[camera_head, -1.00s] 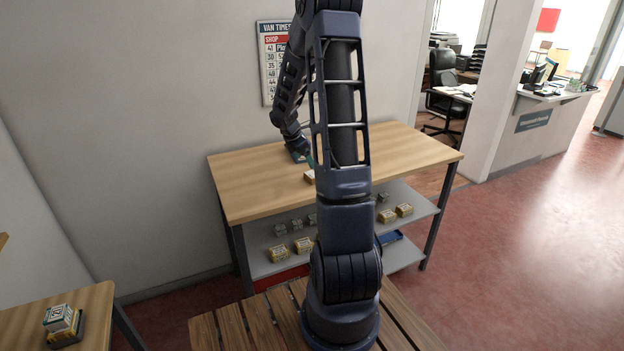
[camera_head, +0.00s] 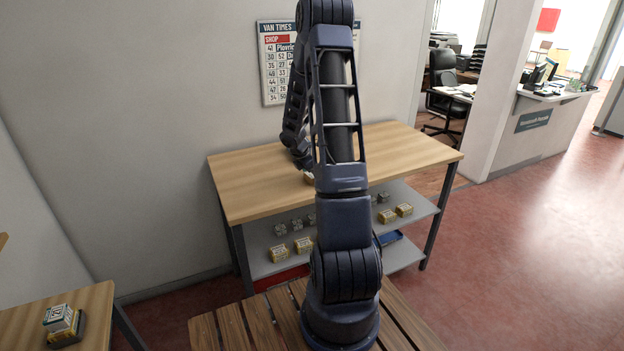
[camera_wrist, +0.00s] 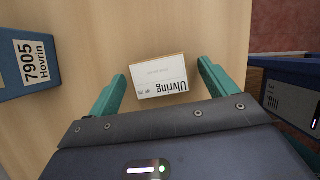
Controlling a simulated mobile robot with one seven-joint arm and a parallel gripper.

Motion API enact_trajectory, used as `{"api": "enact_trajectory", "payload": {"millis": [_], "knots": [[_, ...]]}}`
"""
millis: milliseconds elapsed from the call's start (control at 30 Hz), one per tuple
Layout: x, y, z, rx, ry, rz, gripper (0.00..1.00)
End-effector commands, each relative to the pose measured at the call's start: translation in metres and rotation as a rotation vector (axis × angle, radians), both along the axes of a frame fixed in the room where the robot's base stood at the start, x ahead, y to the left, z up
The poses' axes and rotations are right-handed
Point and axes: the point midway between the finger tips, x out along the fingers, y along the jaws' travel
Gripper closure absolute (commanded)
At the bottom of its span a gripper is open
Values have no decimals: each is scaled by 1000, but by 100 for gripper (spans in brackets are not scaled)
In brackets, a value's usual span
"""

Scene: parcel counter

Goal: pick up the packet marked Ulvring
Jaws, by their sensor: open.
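The white packet (camera_wrist: 160,77) lies on the wooden counter in the wrist view, its label upside down and reading like Ulvring. My gripper (camera_wrist: 162,70) is open, with one teal finger on each side of the packet. Whether the fingertips are down at the packet's height I cannot tell. In the head view only a small pale bit of the packet (camera_head: 309,178) shows beside my arm, which hides the gripper.
A blue box (camera_wrist: 30,68) marked 7905 Hovrin is left of the gripper. A dark blue object with a white label (camera_wrist: 292,100) lies beyond the counter's right edge. The counter (camera_head: 250,185) has shelves below with several small packets. Another table (camera_head: 90,312) stands at lower left.

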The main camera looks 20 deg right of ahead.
Motion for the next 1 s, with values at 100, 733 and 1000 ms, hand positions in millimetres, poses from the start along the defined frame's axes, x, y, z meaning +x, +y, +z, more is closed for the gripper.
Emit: {"api": "enact_trajectory", "payload": {"millis": [100, 733, 1000], "knots": [[0, 0, 0, 0, 0, 0, 27], [1, 0, 14, -1, -3, -2, 66], [1, 0, 72, -1, -5, -2, 66]]}}
